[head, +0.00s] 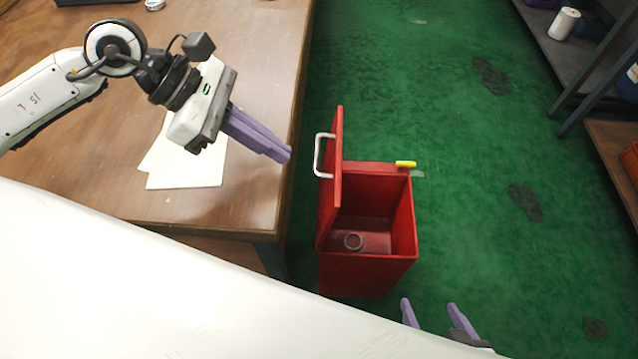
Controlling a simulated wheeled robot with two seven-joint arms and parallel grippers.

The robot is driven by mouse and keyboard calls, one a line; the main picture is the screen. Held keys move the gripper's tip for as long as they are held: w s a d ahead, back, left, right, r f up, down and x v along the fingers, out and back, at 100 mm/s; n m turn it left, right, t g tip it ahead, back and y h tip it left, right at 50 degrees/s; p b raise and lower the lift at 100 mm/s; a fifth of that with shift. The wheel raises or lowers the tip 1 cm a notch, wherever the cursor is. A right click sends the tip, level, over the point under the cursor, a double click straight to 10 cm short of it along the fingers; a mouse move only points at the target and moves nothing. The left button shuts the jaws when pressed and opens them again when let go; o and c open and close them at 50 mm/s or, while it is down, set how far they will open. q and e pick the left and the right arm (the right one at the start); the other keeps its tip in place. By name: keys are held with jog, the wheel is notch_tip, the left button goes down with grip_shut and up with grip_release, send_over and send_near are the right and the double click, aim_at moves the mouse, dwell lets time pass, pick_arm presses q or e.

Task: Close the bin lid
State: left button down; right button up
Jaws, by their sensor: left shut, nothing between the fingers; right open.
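A red bin (367,275) stands on the green floor beside the table. Its red lid (335,165) is open and stands nearly upright along the bin's left side, with a white handle (319,156) on its outer face. A ring (353,240) lies inside the bin on its bottom. My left gripper (286,154) is shut and empty over the table's right edge, a little left of the handle and apart from it. My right gripper (430,306) is open and empty at the bottom, right of the bin's near corner; its arm is mostly out of view.
The wooden table (255,190) fills the left, with white sheets (190,165) on it. Shelves (560,60) with a white roll (564,23) stand at the right. The green floor (460,200) right of the bin is clear.

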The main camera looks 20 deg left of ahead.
pick_arm(q)
jog(key=shift+d+f+b, duration=0.1)
jog(key=shift+f+b, duration=0.35)
jog(key=shift+f, duration=0.5)
send_near(333, 191)
jog(key=x, duration=0.5)
jog(key=shift+d, duration=0.2)
